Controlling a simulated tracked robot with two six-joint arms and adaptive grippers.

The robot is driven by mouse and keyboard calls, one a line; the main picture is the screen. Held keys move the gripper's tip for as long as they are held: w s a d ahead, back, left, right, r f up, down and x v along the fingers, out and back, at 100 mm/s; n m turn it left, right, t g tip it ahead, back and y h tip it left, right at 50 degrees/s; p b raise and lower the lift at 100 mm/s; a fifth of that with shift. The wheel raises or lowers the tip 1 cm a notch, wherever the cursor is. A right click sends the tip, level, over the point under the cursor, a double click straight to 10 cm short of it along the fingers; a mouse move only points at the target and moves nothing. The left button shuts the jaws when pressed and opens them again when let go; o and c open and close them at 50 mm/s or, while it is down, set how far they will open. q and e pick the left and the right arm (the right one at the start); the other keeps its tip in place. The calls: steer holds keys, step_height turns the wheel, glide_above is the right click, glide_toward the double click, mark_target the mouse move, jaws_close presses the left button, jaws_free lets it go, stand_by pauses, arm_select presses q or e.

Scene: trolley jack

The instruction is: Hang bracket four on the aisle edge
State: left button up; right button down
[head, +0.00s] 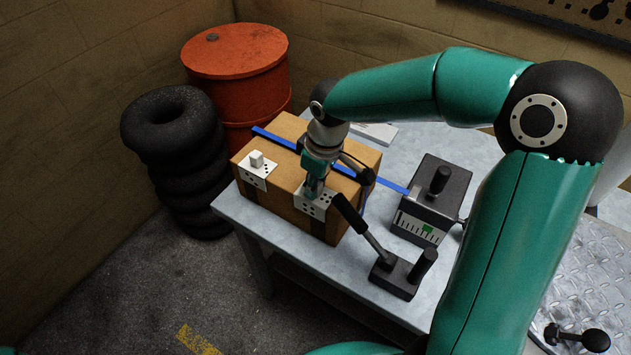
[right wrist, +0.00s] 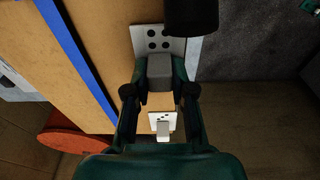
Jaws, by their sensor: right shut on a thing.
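My right gripper (head: 314,190) is over the near edge of a brown carton (head: 275,195), shut on the grey grip block of a white bracket (head: 318,205). In the right wrist view the block shows between the fingers (right wrist: 160,72), with the dotted plate (right wrist: 157,40) beyond it. This plate is at the carton's edge; I cannot tell whether it rests on it. I take it for bracket four. Another white bracket (head: 256,172) with a pale block sits on the carton's near edge to the left; it also shows in the wrist view (right wrist: 162,122). My left gripper is out of view.
A blue strap (head: 272,138) crosses the carton. A black lever (head: 362,228) rises close beside my gripper. A black box with a scale (head: 432,200) stands to the right on the grey table (head: 250,215). Stacked tyres (head: 178,150) and an orange drum (head: 236,75) stand behind left.

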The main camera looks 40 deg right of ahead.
steer(key=shift+f, duration=0.2)
stand_by(0.5)
steer(key=c, duration=0.9)
jaws_free()
steer(key=shift+r, duration=0.15)
step_height(320, 180, up, 12)
steer(key=s, duration=0.1)
steer(key=shift+s+d+f, duration=0.25)
steer(key=shift+s+d, duration=0.05)
